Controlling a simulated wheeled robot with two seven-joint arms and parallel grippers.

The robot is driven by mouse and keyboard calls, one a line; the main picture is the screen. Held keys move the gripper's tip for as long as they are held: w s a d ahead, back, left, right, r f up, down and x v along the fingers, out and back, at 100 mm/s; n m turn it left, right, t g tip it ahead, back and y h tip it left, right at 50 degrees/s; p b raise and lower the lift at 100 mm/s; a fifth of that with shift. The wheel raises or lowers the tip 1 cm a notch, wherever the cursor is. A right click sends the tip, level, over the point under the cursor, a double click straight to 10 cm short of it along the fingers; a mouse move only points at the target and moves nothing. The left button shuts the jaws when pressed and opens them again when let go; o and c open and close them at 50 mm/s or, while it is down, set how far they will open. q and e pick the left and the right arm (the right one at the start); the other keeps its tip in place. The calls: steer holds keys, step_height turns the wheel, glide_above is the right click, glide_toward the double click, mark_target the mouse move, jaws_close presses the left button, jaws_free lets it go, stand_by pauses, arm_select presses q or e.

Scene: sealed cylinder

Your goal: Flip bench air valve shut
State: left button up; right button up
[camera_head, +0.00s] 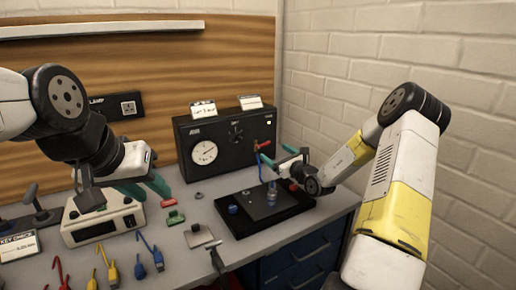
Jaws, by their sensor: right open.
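A black box (225,155) with a round white gauge (204,152) and a dark knob (235,132) stands against the wooden back panel. A small red lever (263,147), which looks like the air valve handle, sits at the box's right side. A blue hose (260,168) hangs below it. My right gripper (277,155) is open, with its green fingertips close to the lever. I cannot tell whether they touch it. My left gripper (147,188) is over the bench near a cream instrument, away from the valve; its jaw gap is unclear.
A black tray (238,226) holds a dark plate with a small clear cylinder (272,192) and a blue knob. The cream instrument (103,222) stands at left. Red, yellow and blue cables lie at the front. A green block (175,217) is mid-bench. A brick wall bounds the right.

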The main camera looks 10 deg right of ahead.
mark_target(264, 146)
steer(key=x, duration=0.7)
steer(key=c, duration=1.4)
steer(key=shift+f+m, duration=0.2)
steer(key=shift+m, duration=0.9)
steer(key=o, duration=1.4)
